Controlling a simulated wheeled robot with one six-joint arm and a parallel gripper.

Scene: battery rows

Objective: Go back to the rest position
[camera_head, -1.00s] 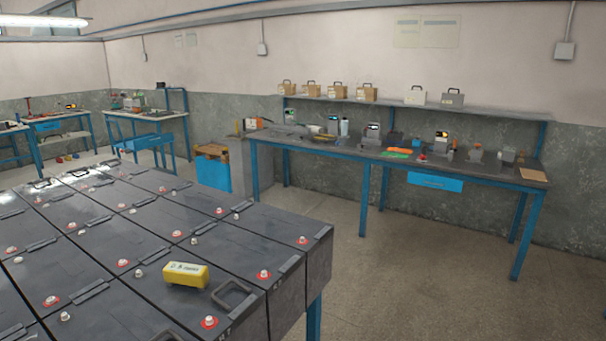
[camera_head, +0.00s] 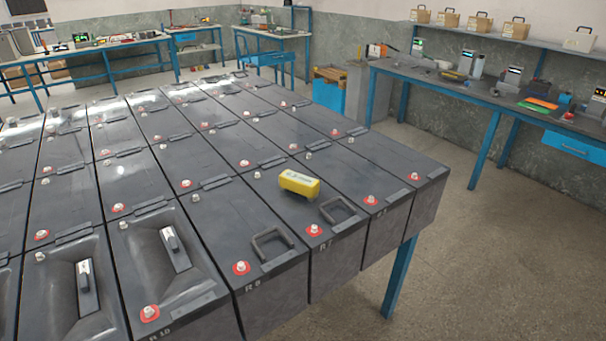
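My gripper is not in view. No part of my arm shows that I can make out. A block of dark grey batteries in rows (camera_head: 210,222) fills the left and middle of the view on a blue-legged stand. A yellow device (camera_head: 299,184) with a pale label lies on top of a battery near the right front, beside a black handle (camera_head: 339,211).
A workbench (camera_head: 440,84) with tools stands along the right wall, under a shelf with several cases. Other blue-legged benches (camera_head: 100,48) stand at the back left. The speckled floor (camera_head: 490,270) at the lower right is clear. A blue bin (camera_head: 328,95) stands behind the batteries.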

